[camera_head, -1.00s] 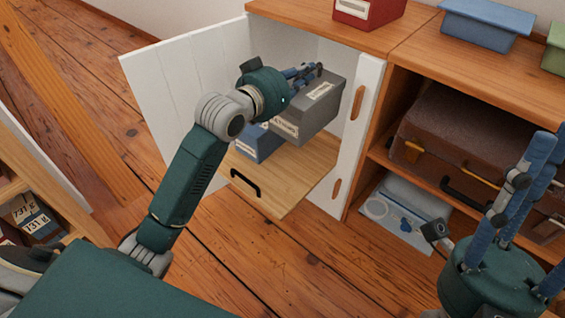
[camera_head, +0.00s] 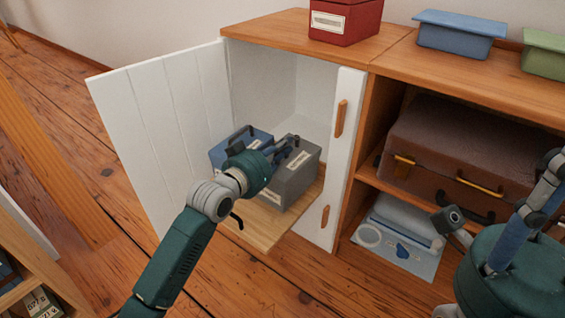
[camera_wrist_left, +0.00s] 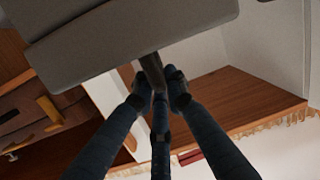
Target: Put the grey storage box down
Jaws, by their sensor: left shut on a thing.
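The grey storage box (camera_head: 292,186) is at the front of the open white cabinet, above the pull-out wooden board (camera_head: 254,229). My left gripper (camera_head: 287,150) is at its top, shut on its handle. In the left wrist view the fingers (camera_wrist_left: 158,88) close around the dark handle (camera_wrist_left: 152,72), with the grey box (camera_wrist_left: 140,38) filling the top. I cannot tell whether the box's underside touches the board. My right gripper (camera_head: 535,185) is at the lower right, partly cut off, its fingers apart and empty.
A blue box (camera_head: 232,150) stands close beside the grey box on its left. The white door (camera_head: 160,130) is open to the left; a white front panel (camera_head: 342,150) stands on the right. A red box (camera_head: 345,18) sits on the cabinet top, a brown suitcase (camera_head: 455,140) on the shelf.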

